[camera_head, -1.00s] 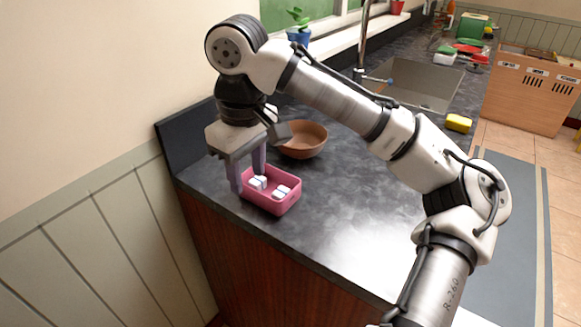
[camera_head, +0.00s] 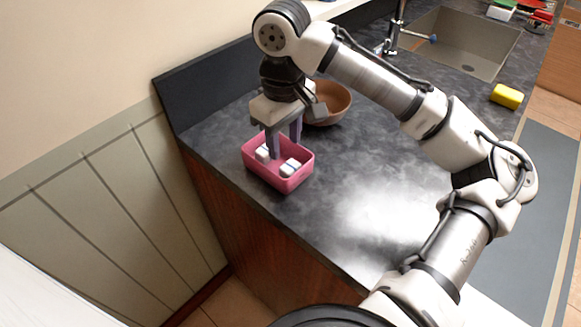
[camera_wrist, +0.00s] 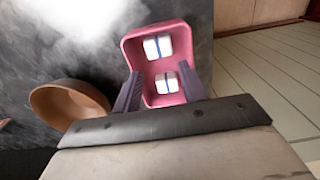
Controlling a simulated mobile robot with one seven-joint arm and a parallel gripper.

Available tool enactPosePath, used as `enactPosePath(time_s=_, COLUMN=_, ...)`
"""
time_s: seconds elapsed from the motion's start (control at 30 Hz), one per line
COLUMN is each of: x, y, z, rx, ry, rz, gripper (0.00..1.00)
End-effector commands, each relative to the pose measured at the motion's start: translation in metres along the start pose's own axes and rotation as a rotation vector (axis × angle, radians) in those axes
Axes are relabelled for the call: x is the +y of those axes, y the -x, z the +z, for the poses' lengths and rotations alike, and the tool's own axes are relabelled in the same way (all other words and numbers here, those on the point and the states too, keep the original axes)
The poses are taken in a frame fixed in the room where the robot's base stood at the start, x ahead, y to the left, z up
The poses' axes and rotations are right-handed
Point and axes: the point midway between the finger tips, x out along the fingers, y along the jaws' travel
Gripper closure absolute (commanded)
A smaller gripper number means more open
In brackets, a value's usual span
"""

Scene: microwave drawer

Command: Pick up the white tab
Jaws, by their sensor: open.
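Two white tabs lie in a pink bin (camera_head: 303,181) on the dark counter. One white tab (camera_head: 290,168) is in the bin's near right part; the other (camera_head: 262,153) is toward the left, partly hidden by a finger. In the wrist view both show a blue stripe: one tab (camera_wrist: 157,46) is farther off, the other (camera_wrist: 166,82) lies nearer, between the fingertips. My gripper (camera_head: 285,148) points down over the bin, fingers apart and empty. In the wrist view my gripper (camera_wrist: 167,88) has one finger along each side of the pink bin (camera_wrist: 131,51). Fingertip depth is hard to tell.
A brown bowl (camera_head: 334,102) stands close behind my gripper; it also shows in the wrist view (camera_wrist: 62,103). The counter (camera_head: 350,200) is clear to the right of the bin. Its edge is just left of the bin.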

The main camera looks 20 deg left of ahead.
Motion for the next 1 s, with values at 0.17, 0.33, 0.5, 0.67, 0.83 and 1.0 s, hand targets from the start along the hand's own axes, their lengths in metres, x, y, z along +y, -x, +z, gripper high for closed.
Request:
enactPosePath(time_s=0.17, x=0.000, y=-0.011, z=0.001, rx=0.001, ry=0.001, rz=0.001, gripper=0.58)
enactPosePath(time_s=0.33, x=-0.001, y=-0.033, z=0.005, rx=-0.002, ry=0.001, rz=-0.001, gripper=0.58)
enactPosePath(time_s=0.5, x=-0.002, y=-0.056, z=0.005, rx=-0.001, ry=0.001, rz=0.000, gripper=0.58)
enactPosePath(time_s=0.67, x=-0.002, y=-0.061, z=0.005, rx=0.001, ry=0.001, rz=0.001, gripper=0.58)
enactPosePath(time_s=0.83, x=-0.002, y=-0.061, z=0.005, rx=0.001, ry=0.001, rz=0.001, gripper=0.62)
enactPosePath(time_s=1.0, x=-0.002, y=-0.061, z=0.005, rx=0.001, ry=0.001, rz=0.001, gripper=0.84)
